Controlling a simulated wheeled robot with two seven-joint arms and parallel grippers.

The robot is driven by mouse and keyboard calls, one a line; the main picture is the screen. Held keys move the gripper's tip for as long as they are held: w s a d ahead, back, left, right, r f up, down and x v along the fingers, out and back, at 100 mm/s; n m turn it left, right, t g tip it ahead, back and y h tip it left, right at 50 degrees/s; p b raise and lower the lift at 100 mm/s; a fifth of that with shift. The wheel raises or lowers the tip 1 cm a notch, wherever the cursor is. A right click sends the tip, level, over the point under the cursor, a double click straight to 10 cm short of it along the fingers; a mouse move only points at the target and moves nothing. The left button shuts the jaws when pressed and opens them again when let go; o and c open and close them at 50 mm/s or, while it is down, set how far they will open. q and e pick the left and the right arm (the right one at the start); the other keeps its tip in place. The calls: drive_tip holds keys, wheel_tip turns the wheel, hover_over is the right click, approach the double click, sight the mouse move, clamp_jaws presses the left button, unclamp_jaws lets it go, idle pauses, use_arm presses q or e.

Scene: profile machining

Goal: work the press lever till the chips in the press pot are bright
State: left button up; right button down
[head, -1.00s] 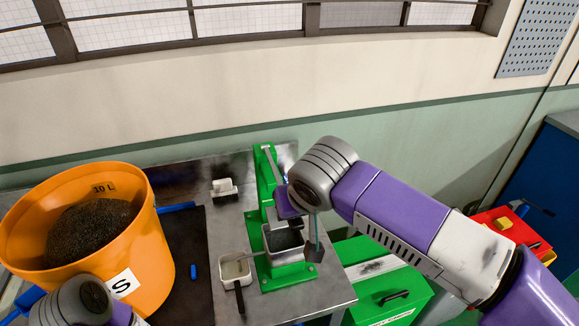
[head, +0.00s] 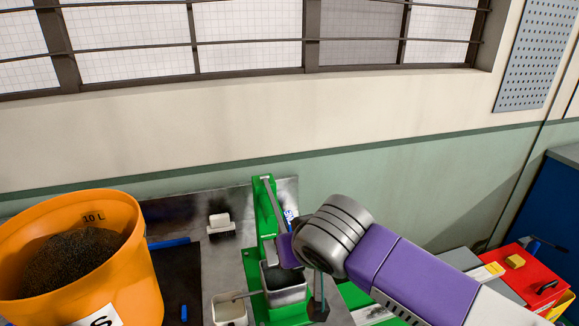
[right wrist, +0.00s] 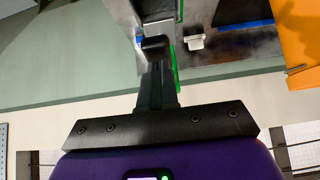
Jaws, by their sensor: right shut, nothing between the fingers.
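The green press (head: 265,215) stands on the metal bench, its grey lever (head: 276,212) sloping down toward my right gripper. The grey press pot (head: 287,296) sits below the lever; the chips (head: 283,277) in it look dark grey, partly hidden by the arm. My right wrist is over the pot, close to the lever's end. Its fingers are hidden in the head view; in the right wrist view the right gripper (right wrist: 156,44) is shut and empty, beside the green press edge. I cannot tell whether it touches the lever. My left gripper is not in view.
An orange bucket (head: 142,275) of dark chips stands at the left. A pale tray (head: 229,309) is left of the pot, a white block (head: 219,221) behind it. A dark-bladed tool (head: 318,309) hangs by my right wrist. A red box (head: 525,272) is at the right.

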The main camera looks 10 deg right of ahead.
drive_tip(key=shift+s+f+g, duration=0.1)
drive_tip(key=shift+f+g, duration=0.2)
drive_tip(key=shift+f, duration=0.35)
wheel_tip(320, 180, up, 5)
drive_tip(key=p, duration=0.3)
drive_tip(key=shift+p, duration=0.35)
drive_tip(key=p+v, duration=0.2)
drive_tip(key=v, duration=0.8)
drive_tip(key=shift+r, duration=0.2)
